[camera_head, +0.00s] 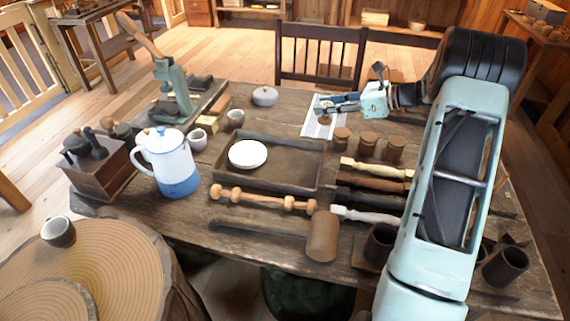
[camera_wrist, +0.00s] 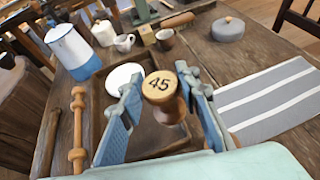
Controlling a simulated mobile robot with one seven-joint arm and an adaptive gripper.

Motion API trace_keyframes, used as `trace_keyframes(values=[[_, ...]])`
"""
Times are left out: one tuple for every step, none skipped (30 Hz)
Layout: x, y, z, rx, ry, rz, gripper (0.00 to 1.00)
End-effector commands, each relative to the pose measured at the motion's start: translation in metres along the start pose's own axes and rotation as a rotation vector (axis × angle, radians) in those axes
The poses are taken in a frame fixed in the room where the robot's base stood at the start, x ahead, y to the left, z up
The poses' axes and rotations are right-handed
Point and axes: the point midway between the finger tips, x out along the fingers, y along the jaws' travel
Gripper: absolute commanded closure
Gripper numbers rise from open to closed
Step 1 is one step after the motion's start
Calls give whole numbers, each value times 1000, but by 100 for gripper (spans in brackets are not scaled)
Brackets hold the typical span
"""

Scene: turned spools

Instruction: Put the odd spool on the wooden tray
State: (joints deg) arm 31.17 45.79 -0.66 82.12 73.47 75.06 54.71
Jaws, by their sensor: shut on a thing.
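My gripper (camera_head: 322,108) is shut on a turned wooden spool, seen in the wrist view (camera_wrist: 162,88) with a pale top marked "45". The blue fingers stand on either side of it. In the head view the held spool is small and partly hidden, above the striped cloth. Three more spools (camera_head: 342,138) (camera_head: 368,145) (camera_head: 394,150) stand in a row on the table, right of the tray. The dark wooden tray (camera_head: 299,168) lies left of them, with a white plate (camera_head: 247,154) in its left part. The tray (camera_wrist: 99,88) also shows behind the fingers in the wrist view.
A striped cloth (camera_wrist: 268,103) lies right of my gripper in the wrist view. A white and blue pot (camera_head: 173,165), small cups and a lidded round pot (camera_head: 265,96) stand left and behind the tray. Turned rods and a mallet (camera_head: 322,238) lie in front. The tray's right part is bare.

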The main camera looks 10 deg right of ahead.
Motion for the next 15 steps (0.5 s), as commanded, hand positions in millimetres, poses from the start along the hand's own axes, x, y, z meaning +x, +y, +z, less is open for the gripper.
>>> trace_keyframes(values=[[4,9,-2,3,0,3,90],[6,14,-4,3,0,3,90],[9,21,-6,3,-1,2,90],[11,27,-8,3,0,2,90],[14,32,-10,4,0,3,90],[17,40,-12,3,0,3,90],[19,45,-14,3,-1,3,90],[22,50,-16,3,-1,2,90],[24,58,-18,2,1,2,90],[27,64,-20,3,0,2,90],[30,70,-22,3,-1,3,90],[33,78,-25,4,0,3,90],[38,83,-32,5,1,4,90],[41,87,-38,6,0,3,90],[46,93,-44,6,1,3,90]])
